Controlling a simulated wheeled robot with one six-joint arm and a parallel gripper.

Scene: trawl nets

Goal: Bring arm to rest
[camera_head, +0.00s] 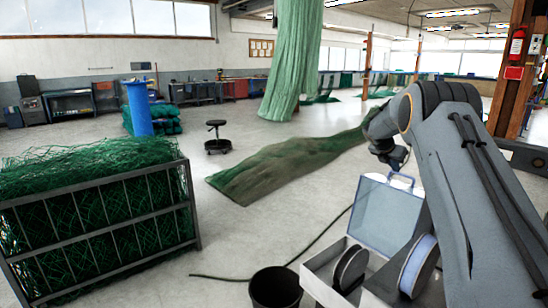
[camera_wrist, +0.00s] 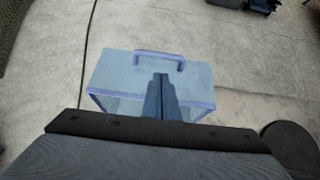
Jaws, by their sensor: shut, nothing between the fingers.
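My arm reaches in from the right of the head view, bent at the elbow. My gripper (camera_wrist: 161,78) is shut and empty in the wrist view, its fingers together. I cannot tell the gap between fingers and case, but nothing is held.
A tray (camera_head: 318,280) with dark reels (camera_head: 350,268) stands in front, beside a black bucket (camera_head: 275,287). A wire crate of green net (camera_head: 100,225) is at left. A net (camera_head: 285,165) lies on the floor, a stool (camera_head: 217,138) beyond. A cable (camera_head: 310,255) crosses the open floor.

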